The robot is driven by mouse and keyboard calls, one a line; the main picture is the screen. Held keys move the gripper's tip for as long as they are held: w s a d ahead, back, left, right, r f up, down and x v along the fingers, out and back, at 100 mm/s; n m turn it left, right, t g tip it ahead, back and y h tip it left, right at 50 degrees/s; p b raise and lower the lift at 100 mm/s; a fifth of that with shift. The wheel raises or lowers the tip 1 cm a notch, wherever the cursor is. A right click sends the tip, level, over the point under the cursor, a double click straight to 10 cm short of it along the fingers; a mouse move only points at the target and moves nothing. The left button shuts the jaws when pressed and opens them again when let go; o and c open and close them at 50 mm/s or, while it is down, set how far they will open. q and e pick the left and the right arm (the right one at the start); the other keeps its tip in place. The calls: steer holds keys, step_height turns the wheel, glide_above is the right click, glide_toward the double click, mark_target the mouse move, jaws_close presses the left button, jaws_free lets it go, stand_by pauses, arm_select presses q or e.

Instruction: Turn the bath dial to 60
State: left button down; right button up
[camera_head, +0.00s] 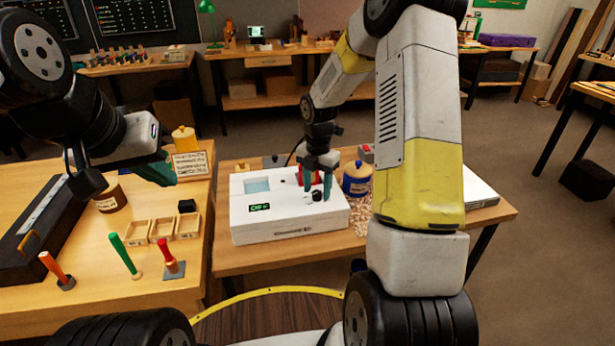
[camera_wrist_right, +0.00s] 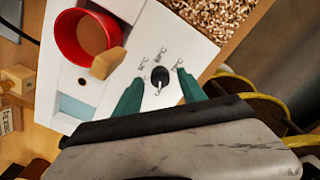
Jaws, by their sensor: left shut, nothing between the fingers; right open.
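The bath is a white box (camera_head: 290,226) on the right-hand bench, with a green display (camera_head: 260,208) that reads OFF. Its black dial (camera_wrist_right: 159,75) has a white pointer and small labels around it, too blurred to read surely; the dial also shows in the head view (camera_head: 316,195). My right gripper (camera_wrist_right: 159,90) is open, its teal fingers on either side of the dial, pointing down at the box top; whether they touch it I cannot tell. It also shows in the head view (camera_head: 317,192). My left gripper (camera_head: 157,172) is shut and empty above the left bench.
A blue jar (camera_head: 356,184) and wood chips (camera_head: 361,216) lie right of the box. Small wooden trays (camera_head: 137,241) and upright tools (camera_head: 125,256) stand on the left bench.

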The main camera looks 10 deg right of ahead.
steer(key=shift+f, duration=0.35)
jaws_close()
